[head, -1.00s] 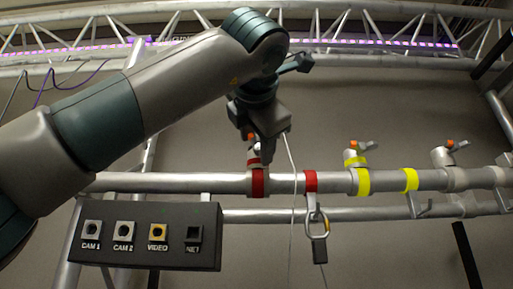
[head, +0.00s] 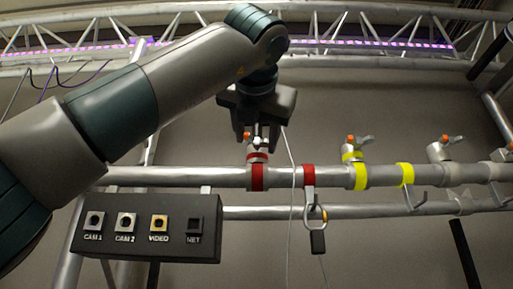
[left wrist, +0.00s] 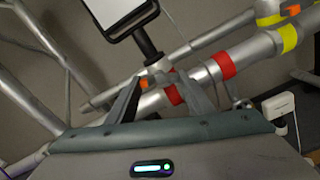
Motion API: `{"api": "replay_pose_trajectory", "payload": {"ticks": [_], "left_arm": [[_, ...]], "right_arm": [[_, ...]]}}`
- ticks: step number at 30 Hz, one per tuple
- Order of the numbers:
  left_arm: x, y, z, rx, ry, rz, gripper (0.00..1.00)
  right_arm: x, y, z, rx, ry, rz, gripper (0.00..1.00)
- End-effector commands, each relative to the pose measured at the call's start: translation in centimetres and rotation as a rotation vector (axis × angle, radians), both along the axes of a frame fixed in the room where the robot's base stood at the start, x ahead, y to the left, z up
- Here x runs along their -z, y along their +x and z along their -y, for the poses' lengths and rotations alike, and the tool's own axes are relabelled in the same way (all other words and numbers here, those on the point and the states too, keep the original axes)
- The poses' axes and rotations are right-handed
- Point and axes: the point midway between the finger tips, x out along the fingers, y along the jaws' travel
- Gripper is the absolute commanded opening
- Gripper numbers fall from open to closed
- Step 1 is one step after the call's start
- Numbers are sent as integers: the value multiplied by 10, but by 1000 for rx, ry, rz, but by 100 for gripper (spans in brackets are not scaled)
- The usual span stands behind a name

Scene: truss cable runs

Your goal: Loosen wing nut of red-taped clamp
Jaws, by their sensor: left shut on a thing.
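The red-taped clamp (head: 258,177) sits on the upper horizontal pipe, left of centre in the head view. Its wing nut (head: 258,142) stands above the clamp, with an orange piece beside it. My left gripper (head: 257,135) reaches down from above and is shut on the wing nut. In the left wrist view the two fingers of my left gripper (left wrist: 162,97) lie on either side of the clamp top, and the clamp's red tape (left wrist: 173,95) shows between them. The fingers partly hide the nut. My right gripper is in neither view.
A red-taped hook (head: 309,178) holds a carabiner just right of the clamp. A white cable (head: 292,200) hangs between them. A yellow-taped clamp (head: 361,176) is further right. A black socket panel (head: 150,229) hangs at lower left.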

Motion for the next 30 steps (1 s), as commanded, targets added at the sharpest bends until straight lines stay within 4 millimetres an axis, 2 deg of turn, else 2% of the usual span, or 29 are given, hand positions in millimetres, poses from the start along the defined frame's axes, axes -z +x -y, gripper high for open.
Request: {"api": "replay_pose_trajectory", "payload": {"ticks": [8, 9, 11, 23, 30], "left_arm": [[4, 1, 2, 1, 3, -9, 24], [4, 1, 2, 1, 3, -9, 54], [4, 1, 1, 1, 3, -8, 66], [1, -2, 0, 0, 2, -2, 66], [2, -23, 1, 2, 3, 0, 66]], "right_arm": [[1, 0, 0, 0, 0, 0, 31], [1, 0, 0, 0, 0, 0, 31], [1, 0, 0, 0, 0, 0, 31], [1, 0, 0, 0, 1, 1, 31], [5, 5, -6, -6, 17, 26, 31]]}}
